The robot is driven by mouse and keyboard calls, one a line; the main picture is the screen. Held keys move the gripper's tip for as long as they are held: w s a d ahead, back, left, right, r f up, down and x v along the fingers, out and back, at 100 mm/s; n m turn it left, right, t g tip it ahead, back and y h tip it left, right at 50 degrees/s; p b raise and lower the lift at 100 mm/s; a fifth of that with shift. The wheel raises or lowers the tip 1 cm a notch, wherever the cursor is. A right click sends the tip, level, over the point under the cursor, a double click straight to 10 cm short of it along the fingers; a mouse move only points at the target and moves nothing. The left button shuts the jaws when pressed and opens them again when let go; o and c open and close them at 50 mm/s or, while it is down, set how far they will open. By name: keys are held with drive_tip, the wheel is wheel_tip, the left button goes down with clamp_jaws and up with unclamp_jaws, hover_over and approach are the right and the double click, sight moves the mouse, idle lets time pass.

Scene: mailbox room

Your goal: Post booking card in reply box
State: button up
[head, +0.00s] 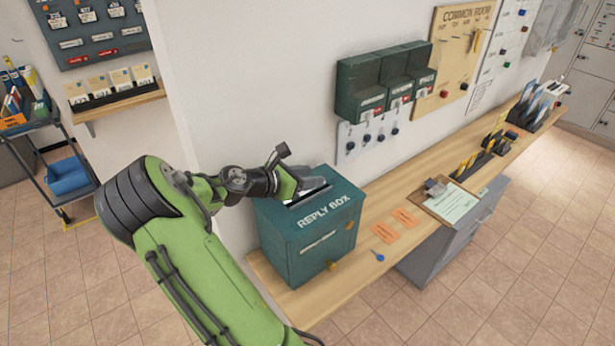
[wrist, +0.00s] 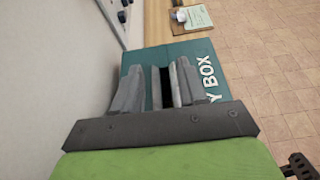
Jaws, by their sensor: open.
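The teal reply box (head: 325,238) stands on the near end of the wooden counter, with white lettering and a slot in its top. My gripper (head: 313,185) is just over that slot, and its fingers hide part of it. In the wrist view my gripper (wrist: 167,85) is open, with the dark slot showing between the fingers above the teal top (wrist: 211,62). No card shows clearly between the fingers. A pale strip (head: 312,194) shows at the slot; I cannot tell whether it is a card or the slot's edge. I cannot identify the booking card.
Two orange cards (head: 385,233) and a blue-tagged key (head: 378,256) lie on the counter (head: 350,285) beside the box. A clipboard (head: 452,203) lies farther along. Green wall boxes (head: 360,90) and a hook strip (head: 367,137) hang behind. The wall is close on the left.

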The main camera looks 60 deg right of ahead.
drive_tip(key=p+v, duration=0.2)
drive_tip(key=v, duration=1.3)
drive_tip(key=shift+a+r, duration=0.2)
drive_tip(key=shift+a, duration=0.15)
drive_tip(key=shift+w, duration=0.2)
